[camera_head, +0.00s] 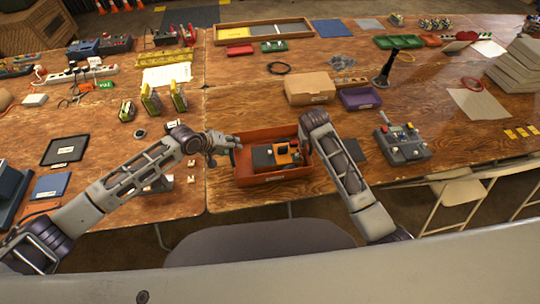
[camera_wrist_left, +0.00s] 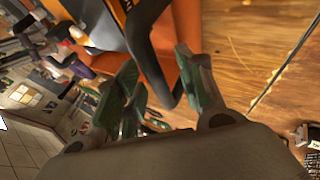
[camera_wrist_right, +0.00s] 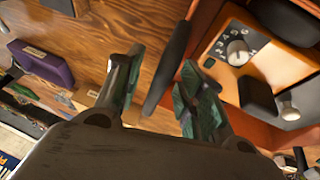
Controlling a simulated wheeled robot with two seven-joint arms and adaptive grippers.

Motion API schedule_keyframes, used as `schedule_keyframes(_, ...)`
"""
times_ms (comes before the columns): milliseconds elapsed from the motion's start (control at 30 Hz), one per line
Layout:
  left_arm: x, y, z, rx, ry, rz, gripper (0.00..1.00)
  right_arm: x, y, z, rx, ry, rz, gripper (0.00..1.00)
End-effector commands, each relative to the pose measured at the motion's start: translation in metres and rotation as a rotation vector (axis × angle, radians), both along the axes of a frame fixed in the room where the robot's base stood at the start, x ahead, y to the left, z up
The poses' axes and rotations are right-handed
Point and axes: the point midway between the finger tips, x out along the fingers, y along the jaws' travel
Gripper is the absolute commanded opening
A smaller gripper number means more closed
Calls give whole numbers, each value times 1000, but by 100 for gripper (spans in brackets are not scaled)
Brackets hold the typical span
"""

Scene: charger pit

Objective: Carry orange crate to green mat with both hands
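The orange crate (camera_head: 244,181) stands on the front edge of the wooden table, with an orange and black device (camera_head: 285,155) inside. In the head view my left gripper (camera_head: 228,143) is at its left side. In the left wrist view that gripper (camera_wrist_left: 160,85) is open, its fingers on either side of a black handle (camera_wrist_left: 150,62) on the crate. In the right wrist view my right gripper (camera_wrist_right: 157,92) is open, with the other black handle (camera_wrist_right: 166,68) between its fingers. In the head view my right arm hides that gripper. I cannot make out a green mat for certain.
A cardboard box (camera_head: 309,88), a purple bin (camera_head: 360,98) and a black stand (camera_head: 387,68) are behind the crate. A grey control box (camera_head: 402,144) is to the right. A flat green tray-like item (camera_head: 398,41) lies far back. Bare wood shows behind the crate.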

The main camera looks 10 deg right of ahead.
Motion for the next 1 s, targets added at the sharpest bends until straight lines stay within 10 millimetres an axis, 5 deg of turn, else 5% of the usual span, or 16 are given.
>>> schedule_keyframes(133, 0, 0, 0, 0, 0, 0, 36, 0, 0, 0, 0, 0, 0, 36)
schedule_keyframes(433, 0, 0, 0, 0, 0, 0, 0, 0, 0, 0, 0, 0, 0, 0)
schedule_keyframes(1000, 1, -1, 3, -3, -5, 0, 0, 1, 0, 2, 1, -4, 0, 0)
